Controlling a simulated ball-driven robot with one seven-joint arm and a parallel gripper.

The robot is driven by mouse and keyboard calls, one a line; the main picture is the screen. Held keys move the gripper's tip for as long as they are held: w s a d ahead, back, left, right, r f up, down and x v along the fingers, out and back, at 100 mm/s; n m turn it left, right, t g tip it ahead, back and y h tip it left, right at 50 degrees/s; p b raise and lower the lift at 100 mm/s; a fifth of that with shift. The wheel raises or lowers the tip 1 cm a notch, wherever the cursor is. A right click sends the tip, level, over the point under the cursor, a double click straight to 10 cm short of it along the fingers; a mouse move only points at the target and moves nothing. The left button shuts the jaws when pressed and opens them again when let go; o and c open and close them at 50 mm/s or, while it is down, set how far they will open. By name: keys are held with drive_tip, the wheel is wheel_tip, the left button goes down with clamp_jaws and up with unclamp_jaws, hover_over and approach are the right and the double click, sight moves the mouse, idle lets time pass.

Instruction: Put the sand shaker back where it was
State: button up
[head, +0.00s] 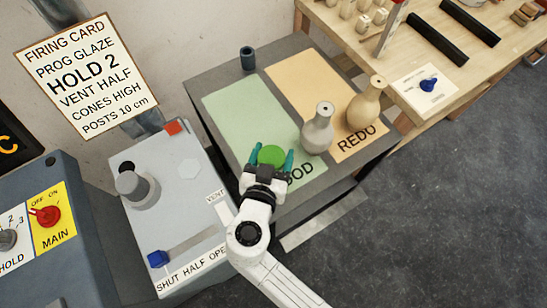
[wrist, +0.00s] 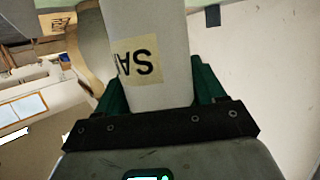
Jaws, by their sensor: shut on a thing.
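My gripper (head: 269,164) is shut on the sand shaker, with its teal fingers on either side. In the head view the shaker (head: 271,155) shows as a round green top, over the front part of the green GOOD panel. In the wrist view the shaker (wrist: 150,35) is a pale, slightly tapered body with a tan label; the upside-down letters "SA" can be read. Its far end is cut off by the frame edge. I cannot tell how high it is above the table.
A grey bottle (head: 318,130) and a tan bottle (head: 364,105) stand close by on the right. A small dark cup (head: 247,58) stands at the back. The vent box (head: 178,205) is at left; a wooden bench (head: 455,85) is at upper right. The back green panel (head: 238,110) is clear.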

drive_tip(key=shift+w+d+f+p, duration=0.15)
drive_tip(key=shift+f+p, duration=0.35)
drive_tip(key=shift+f, duration=1.15)
drive_tip(key=shift+f, duration=0.1)
drive_tip(key=o, duration=1.2)
drive_tip(key=shift+r, duration=0.2)
drive_tip(key=b+v, duration=0.2)
drive_tip(key=v, duration=1)
